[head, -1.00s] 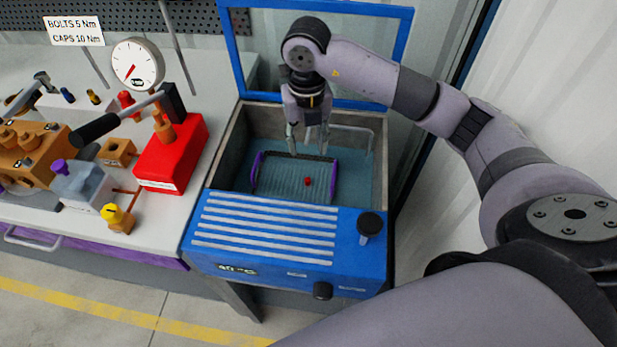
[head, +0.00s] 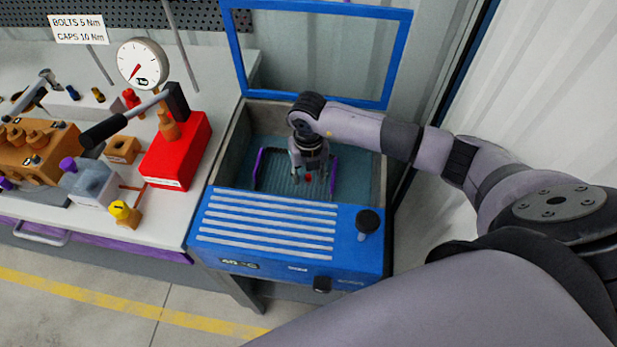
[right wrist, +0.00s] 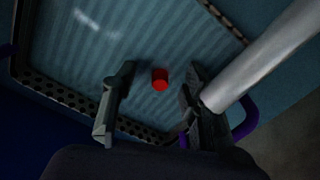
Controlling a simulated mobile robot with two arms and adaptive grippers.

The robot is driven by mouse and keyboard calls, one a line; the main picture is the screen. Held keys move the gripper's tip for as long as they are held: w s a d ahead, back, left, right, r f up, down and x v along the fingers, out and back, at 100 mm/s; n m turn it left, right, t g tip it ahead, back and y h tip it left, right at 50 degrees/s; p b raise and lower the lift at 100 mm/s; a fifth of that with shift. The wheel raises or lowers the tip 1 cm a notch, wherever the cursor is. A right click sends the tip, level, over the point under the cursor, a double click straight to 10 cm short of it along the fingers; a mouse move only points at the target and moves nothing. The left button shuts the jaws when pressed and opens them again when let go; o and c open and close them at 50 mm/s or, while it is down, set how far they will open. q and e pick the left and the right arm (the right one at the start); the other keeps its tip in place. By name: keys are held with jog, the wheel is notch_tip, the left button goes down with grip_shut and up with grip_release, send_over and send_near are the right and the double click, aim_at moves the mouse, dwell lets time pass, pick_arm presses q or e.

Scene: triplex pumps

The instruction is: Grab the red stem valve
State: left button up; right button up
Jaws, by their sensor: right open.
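The red stem valve (head: 308,177) is a small red piece lying in the tray basket inside the blue tank. In the right wrist view the red stem valve (right wrist: 160,79) shows as a short red cylinder on the ribbed basket floor, beyond and between my fingertips. My right gripper (head: 311,179) points down into the tank, over the basket. In the right wrist view my right gripper (right wrist: 158,80) is open and empty, with one finger on each side of the valve and apart from it. My left gripper is not in view.
The basket (right wrist: 65,96) has perforated rims and purple handles (head: 256,169). The blue tank (head: 213,192) has an open lid (head: 399,60) behind my arm. A light metal tube (right wrist: 262,58) runs close beside my right finger.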

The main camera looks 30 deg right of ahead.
jog(key=shift+f, duration=0.15)
grip_shut()
dwell(0.4)
